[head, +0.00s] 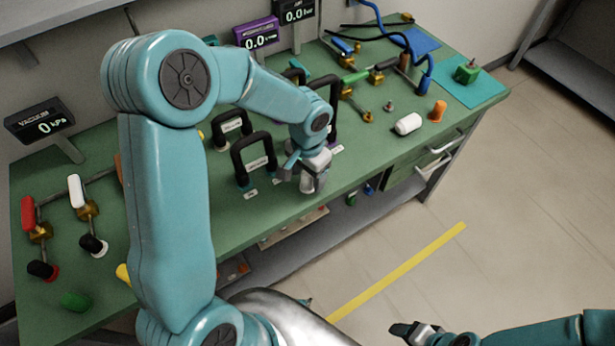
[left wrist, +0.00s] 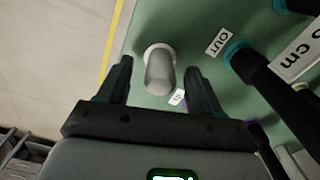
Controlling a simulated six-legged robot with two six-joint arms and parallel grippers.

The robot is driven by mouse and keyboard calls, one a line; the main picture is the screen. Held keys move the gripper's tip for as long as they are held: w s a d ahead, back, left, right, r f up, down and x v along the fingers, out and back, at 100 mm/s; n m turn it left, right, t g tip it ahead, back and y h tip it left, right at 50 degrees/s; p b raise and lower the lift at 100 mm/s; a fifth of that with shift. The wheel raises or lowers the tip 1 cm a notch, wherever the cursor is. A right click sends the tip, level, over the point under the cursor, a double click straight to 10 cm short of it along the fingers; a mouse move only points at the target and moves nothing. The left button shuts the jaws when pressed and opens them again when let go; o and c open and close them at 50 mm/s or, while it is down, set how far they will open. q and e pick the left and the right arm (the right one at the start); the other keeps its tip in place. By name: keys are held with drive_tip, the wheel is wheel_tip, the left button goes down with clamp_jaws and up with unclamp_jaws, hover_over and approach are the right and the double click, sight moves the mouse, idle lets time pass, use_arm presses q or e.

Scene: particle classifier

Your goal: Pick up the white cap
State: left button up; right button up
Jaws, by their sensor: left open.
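My left gripper (head: 308,178) is over the front edge of the green bench, pointing down. In the left wrist view its fingers (left wrist: 159,70) are open, one on each side of a grey-white cylinder with a pale rim (left wrist: 160,72). Whether the fingers touch it cannot be told. In the head view this cylinder is mostly hidden by the gripper. A separate white rounded cylinder (head: 408,124) lies on the bench to the right, apart from the gripper. I cannot tell which of the two is the white cap. My right gripper (head: 412,330) is low at the bottom right, away from the bench.
Black handled frames (head: 254,160) stand close behind and left of the left gripper. An "OUT" label (left wrist: 218,41) and dark posts are near it in the wrist view. An orange cap (head: 438,111), valves and hoses are further right. Open floor (head: 480,190) lies in front.

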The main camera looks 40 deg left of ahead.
use_arm(q)
drive_tip(key=c, duration=1.1)
drive_tip(key=shift+o, duration=0.2)
drive_tip(key=shift+r, duration=0.15)
wheel_tip(320, 180, up, 20)
drive_tip(key=p, duration=0.1)
